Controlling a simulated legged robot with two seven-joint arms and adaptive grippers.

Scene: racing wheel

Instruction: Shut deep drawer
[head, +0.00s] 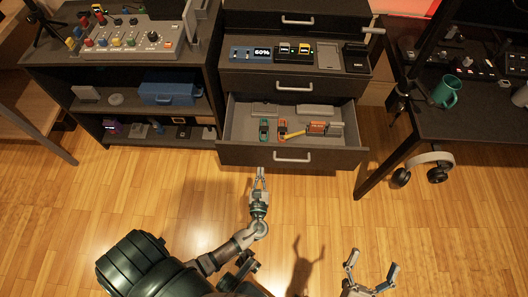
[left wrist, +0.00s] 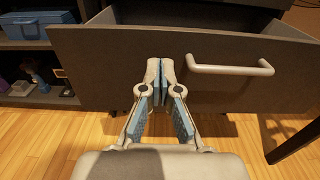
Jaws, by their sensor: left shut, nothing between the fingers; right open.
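The deep drawer (head: 235,156) is the lowest one of the dark cabinet and is pulled open. My left gripper (head: 259,174) is shut and empty, just in front of the drawer front, left of the handle. In the left wrist view its fingertips (left wrist: 160,66) overlap the front panel (left wrist: 100,60); I cannot tell whether they touch it. My right gripper (head: 371,270) is open and empty, low over the floor at right.
The drawers above, with handles (head: 294,87), look shut. A shelf unit (head: 115,75) with a blue case (head: 170,94) stands at left. A dark desk (head: 440,130) stands at right, with headphones (head: 423,165) hanging by it. The wooden floor before the drawer is clear.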

